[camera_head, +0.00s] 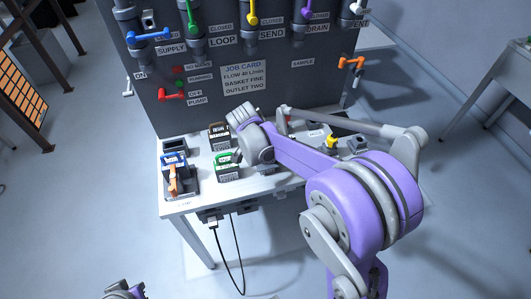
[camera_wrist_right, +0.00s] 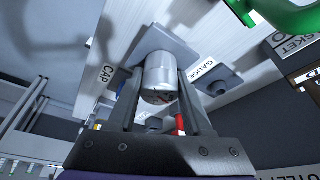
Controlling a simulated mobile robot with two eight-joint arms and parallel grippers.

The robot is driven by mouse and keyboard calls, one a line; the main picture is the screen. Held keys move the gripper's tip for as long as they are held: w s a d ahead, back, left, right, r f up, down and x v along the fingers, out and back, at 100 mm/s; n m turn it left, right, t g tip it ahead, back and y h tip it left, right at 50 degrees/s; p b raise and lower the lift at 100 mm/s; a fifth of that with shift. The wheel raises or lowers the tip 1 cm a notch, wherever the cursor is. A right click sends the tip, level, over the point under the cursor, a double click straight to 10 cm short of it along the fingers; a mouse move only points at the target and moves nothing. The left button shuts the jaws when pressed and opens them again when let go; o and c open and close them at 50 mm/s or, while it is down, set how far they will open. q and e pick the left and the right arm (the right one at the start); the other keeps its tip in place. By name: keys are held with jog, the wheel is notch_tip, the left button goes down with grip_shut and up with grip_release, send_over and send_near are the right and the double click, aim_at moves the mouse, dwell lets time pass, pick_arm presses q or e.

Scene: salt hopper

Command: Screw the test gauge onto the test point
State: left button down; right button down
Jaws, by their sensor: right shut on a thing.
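In the right wrist view my right gripper (camera_wrist_right: 158,82) is shut on a silver cylinder whose near end looks like a small dial with dark and red marks; I take it as the test gauge (camera_wrist_right: 160,66). A square grey plate (camera_wrist_right: 178,44) is behind the gauge, near a CAP label. I cannot tell whether they touch. A second grey plate with a round socket (camera_wrist_right: 217,84) sits by the GAUGE label. In the head view my right wrist hides its gripper and the gauge over the bench. I cannot make out the test point for certain. My left fingers are out of view.
A dark panel (camera_head: 205,75) with coloured valve handles rises behind. A yellow part (camera_head: 332,142) stands on the right. A cable hangs in front.

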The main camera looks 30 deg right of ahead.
jog(key=m+g, duration=0.1)
jog(key=m, duration=0.3)
dwell(0.3)
jog(key=shift+m+g, duration=0.5)
jog(key=shift+m, duration=0.5)
jog(key=shift+m+g, duration=0.4)
jog(key=shift+m, duration=0.7)
jog(key=m+g, duration=0.1)
jog(key=m, duration=0.2)
jog(key=shift+y, duration=0.4)
jog(key=shift+c, duration=1.2)
grip_release()
